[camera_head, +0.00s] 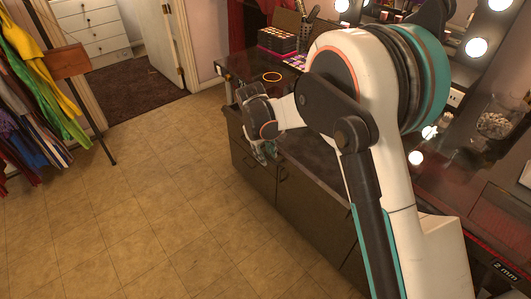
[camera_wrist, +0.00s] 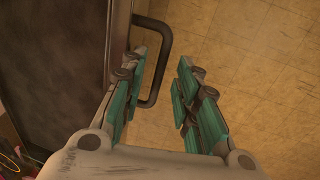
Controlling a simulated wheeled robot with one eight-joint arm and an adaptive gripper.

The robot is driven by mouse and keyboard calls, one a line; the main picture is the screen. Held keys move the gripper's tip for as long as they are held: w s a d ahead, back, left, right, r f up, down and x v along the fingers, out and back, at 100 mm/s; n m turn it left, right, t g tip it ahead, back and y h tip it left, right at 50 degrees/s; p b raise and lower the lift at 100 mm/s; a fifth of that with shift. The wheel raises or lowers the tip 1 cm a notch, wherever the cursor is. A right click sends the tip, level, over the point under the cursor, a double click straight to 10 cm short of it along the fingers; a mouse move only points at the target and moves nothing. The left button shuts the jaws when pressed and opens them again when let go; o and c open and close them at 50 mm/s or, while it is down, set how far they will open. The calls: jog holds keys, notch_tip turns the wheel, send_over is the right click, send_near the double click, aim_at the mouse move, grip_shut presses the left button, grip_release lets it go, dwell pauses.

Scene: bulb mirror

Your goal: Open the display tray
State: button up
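No part is plainly marked as the display tray. A dark vanity cabinet (camera_head: 250,175) has front panels with dark handles. In the wrist view, a dark U-shaped handle (camera_wrist: 166,55) sticks out from the cabinet's edge. My gripper (camera_wrist: 163,78) is open, with teal-padded fingers. The handle lies in the gap between the fingers, closer to the left one; I cannot tell if they touch. In the head view, my gripper (camera_head: 265,150) is at the cabinet's front, low by its left end, partly hidden by my wrist. The panels look closed.
Lit bulbs (camera_head: 476,47) stand behind. A clothes rack (camera_head: 75,75) is at left. The tiled floor (camera_head: 150,220) before the cabinet is clear.

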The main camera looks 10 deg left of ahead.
notch_tip(320, 180, up, 12)
jog(key=s+a, duration=0.1)
jog(key=s, duration=0.1)
jog(key=shift+a, duration=0.2)
jog(key=shift+w+f, duration=0.1)
dwell(0.4)
